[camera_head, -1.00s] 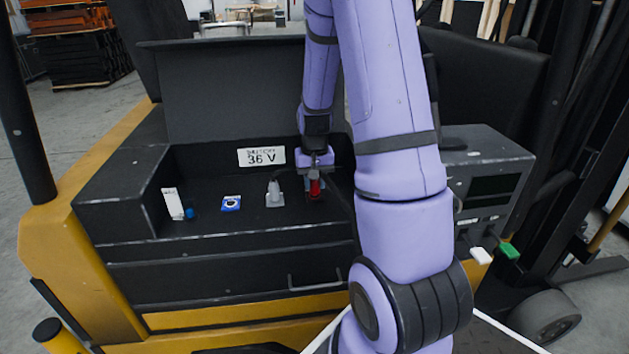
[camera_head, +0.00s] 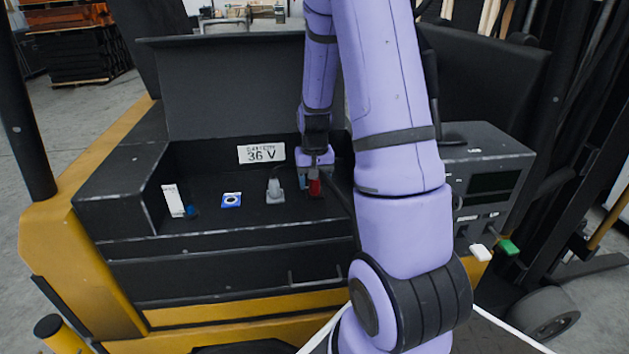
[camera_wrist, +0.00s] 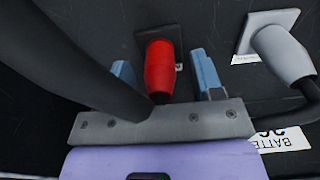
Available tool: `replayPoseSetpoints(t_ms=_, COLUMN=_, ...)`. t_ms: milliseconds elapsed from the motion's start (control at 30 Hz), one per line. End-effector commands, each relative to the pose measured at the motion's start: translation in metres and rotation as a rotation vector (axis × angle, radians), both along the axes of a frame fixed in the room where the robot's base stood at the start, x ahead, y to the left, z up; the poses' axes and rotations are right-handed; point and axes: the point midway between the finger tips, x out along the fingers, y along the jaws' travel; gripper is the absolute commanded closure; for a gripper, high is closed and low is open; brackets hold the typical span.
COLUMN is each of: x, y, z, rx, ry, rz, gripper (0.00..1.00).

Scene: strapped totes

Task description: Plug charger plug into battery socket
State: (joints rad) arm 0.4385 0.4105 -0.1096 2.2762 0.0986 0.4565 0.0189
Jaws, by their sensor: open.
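A red plug (camera_head: 314,186) stands at the right of the black battery tray (camera_head: 240,225), and it fills the middle of the wrist view (camera_wrist: 158,66). Its lower end meets a dark square base on the tray; whether it is fully seated cannot be told. My gripper (camera_wrist: 165,75) is open, its blue-grey fingers on either side of the red plug with gaps showing. In the head view my gripper (camera_head: 315,170) is low over the plug and partly covers it. A grey plug (camera_head: 274,190) sits on a grey square socket beside it, also in the wrist view (camera_wrist: 282,52).
A thick black cable (camera_wrist: 75,65) crosses the wrist view beside the red plug. A blue-and-white square (camera_head: 231,200) and a white upright tag (camera_head: 173,201) are on the tray's left. A grey charger box (camera_head: 487,175) with white and green connectors stands right. A raised lid backs the tray.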

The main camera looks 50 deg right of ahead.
Motion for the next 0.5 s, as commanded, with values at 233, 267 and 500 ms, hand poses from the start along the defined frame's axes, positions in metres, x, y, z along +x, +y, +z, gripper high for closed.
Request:
replayPoseSetpoints(t_ms=233, x=0.001, y=0.0, z=0.03, rx=-0.003, ry=-0.005, rz=0.001, gripper=0.4)
replayPoseSetpoints(t_ms=267, x=0.001, y=0.0, z=0.036, rx=-0.003, ry=-0.005, rz=0.0, gripper=0.4)
replayPoseSetpoints(t_ms=500, x=0.001, y=0.0, z=0.08, rx=-0.002, ry=-0.005, rz=0.001, gripper=0.4)
